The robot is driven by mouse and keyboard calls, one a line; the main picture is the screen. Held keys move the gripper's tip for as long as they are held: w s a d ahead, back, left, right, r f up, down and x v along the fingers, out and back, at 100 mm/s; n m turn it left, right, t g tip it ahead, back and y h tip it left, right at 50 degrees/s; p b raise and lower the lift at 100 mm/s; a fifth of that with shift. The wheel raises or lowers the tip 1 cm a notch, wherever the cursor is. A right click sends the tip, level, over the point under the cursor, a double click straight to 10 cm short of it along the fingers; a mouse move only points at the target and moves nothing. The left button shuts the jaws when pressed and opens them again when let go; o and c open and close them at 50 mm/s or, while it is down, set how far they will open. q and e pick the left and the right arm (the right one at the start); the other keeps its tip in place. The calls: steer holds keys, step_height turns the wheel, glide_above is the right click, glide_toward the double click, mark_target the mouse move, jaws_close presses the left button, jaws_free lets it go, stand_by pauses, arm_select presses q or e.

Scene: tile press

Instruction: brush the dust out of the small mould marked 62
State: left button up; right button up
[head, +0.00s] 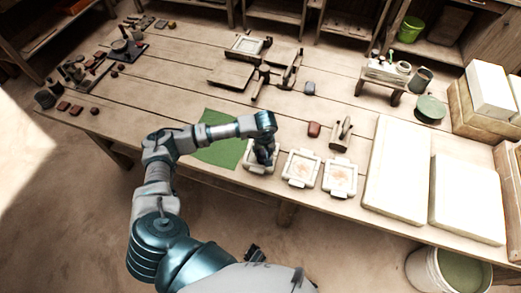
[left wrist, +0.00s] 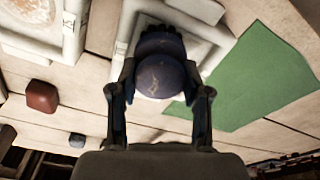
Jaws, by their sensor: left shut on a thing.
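My left gripper (head: 264,158) is shut on a round, dark blue brush (left wrist: 161,75), which shows between the two fingers in the left wrist view. The brush is over the leftmost of three small pale square moulds (head: 262,171); this mould also shows behind the brush in the left wrist view (left wrist: 224,46). Gripper and brush hide much of its inside, and I cannot tell whether the brush touches it. The middle mould (head: 300,181) and the right mould (head: 340,191) have brownish dust inside. The number marks are too small to read. My right gripper is not in view.
A green mat (head: 220,150) lies left of the moulds. A dark red block (head: 314,129) and a wooden stamp-like tool (head: 341,134) stand behind them. Large pale slabs (head: 397,170) lie to the right. The table's front edge is just before the moulds.

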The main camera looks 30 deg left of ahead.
arm_select(q)
steer(key=shift+w+d, duration=0.2)
steer(key=shift+d, duration=0.15)
steer(key=shift+w+a+f+b, duration=0.1)
steer(key=shift+w+a+b, duration=0.2)
steer(key=shift+a, duration=0.35)
steer(key=shift+w+a+b, duration=0.15)
steer(key=shift+a+b, duration=0.2)
steer(key=shift+a, duration=0.25)
step_height(320, 180, up, 8)
steer(key=p, duration=0.4)
